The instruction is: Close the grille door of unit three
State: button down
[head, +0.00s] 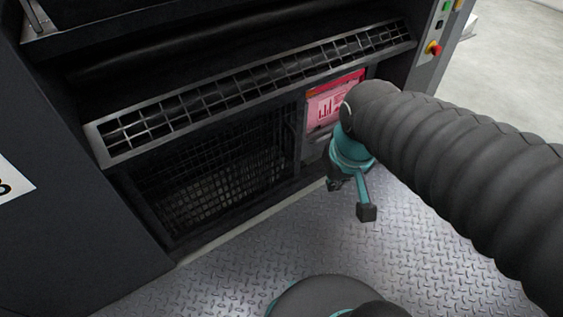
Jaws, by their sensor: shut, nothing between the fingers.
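The unit (80,220) is a dark press-like cabinet with a white plate on its left side, partly cut off, showing what looks like a 3. A metal-framed grille door (255,92) spans its front at a slant and looks swung out from the body. Its exact angle is hard to tell. My gripper (366,212) is shut and empty, pointing down over the floor in front of the unit's right part. It is below and to the right of the grille, apart from it.
Below the grille is a dark recess with mesh (215,175). A pink-lit panel (335,97) is partly behind my arm. A column with buttons and a red knob (433,48) stands at the upper right. The tread-plate floor (225,270) in front is clear apart from my base.

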jog(key=w+a+f+n+h, duration=0.2)
jog(key=w+a+f+n, duration=0.5)
jog(key=w+f+n, duration=0.35)
jog(key=w+a+f+n+h, duration=0.2)
jog(key=w+a+f+n, duration=0.5)
jog(key=w+n, duration=0.6)
jog(key=w+d+f+b, duration=0.1)
jog(key=w+d+f, duration=0.1)
jog(key=d+f, duration=0.1)
jog(key=w+d+f+n+b, duration=0.1)
jog(key=w+d+f, duration=0.1)
jog(key=f, duration=0.3)
jog(key=shift+w+d+f, duration=0.2)
jog(key=shift+d+f, duration=0.1)
jog(key=shift+d, duration=0.4)
